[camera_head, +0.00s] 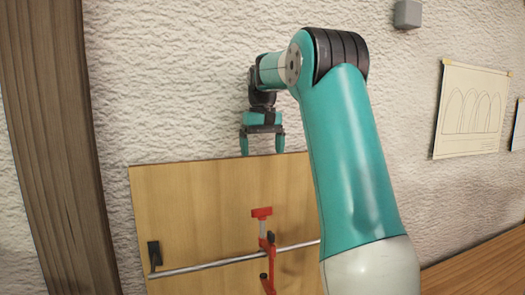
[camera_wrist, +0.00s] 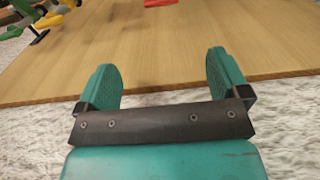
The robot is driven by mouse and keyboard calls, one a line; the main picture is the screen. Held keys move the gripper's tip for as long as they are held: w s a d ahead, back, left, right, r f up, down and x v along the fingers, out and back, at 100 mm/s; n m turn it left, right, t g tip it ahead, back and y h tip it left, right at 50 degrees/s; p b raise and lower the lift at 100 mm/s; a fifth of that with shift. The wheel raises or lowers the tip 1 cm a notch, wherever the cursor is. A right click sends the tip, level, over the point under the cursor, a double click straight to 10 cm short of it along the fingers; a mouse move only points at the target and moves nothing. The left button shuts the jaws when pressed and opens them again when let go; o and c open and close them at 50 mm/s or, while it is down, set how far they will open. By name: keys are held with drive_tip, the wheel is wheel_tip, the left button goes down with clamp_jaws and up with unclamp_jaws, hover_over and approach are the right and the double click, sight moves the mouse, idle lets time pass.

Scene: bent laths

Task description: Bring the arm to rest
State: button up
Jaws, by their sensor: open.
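My gripper (camera_head: 262,146) is open and empty in the head view, with its teal fingers pointing down. It appears near the top edge of an upright-looking wooden board (camera_head: 190,200), in front of the white wall. My teal arm rises from the lower right and bends over at the top. In the wrist view my gripper (camera_wrist: 165,85) shows two teal fingers spread apart with nothing between them. The wooden board (camera_wrist: 175,50) lies beyond the fingertips there, its edge crossing behind them.
A red clamp (camera_head: 266,245) and a metal rod (camera_head: 220,263) are at the board. A black bracket (camera_head: 154,254) is at its left. A wooden post (camera_head: 60,140) stands far left. A drawing (camera_head: 467,108) and a grey box (camera_head: 407,13) are on the wall. Green and yellow tools (camera_wrist: 40,18) show in the wrist view.

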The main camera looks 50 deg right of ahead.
idle(0.4)
drive_tip(key=s+a+f+n+b, duration=0.1)
drive_tip(key=a+f+n+b, duration=0.1)
drive_tip(key=a+f+b, duration=0.5)
drive_tip(key=s+a+f+n+t+y+b, duration=0.1)
drive_tip(key=a+f+n, duration=0.3)
drive_tip(key=a, duration=0.6)
drive_tip(key=s+a+f+n+b, duration=0.1)
drive_tip(key=a+f+b, duration=0.4)
drive_tip(key=a, duration=0.4)
drive_tip(key=s+a+f+n+g+y+b, duration=0.1)
drive_tip(key=s+a+f+n+y+b, duration=0.2)
drive_tip(key=s+a+f, duration=1.2)
drive_tip(key=s+f+n+b, duration=0.1)
drive_tip(key=s+n+b, duration=0.1)
drive_tip(key=n+b, duration=0.1)
drive_tip(key=shift+s+a+f, duration=0.15)
drive_tip(key=shift+s+a, duration=0.2)
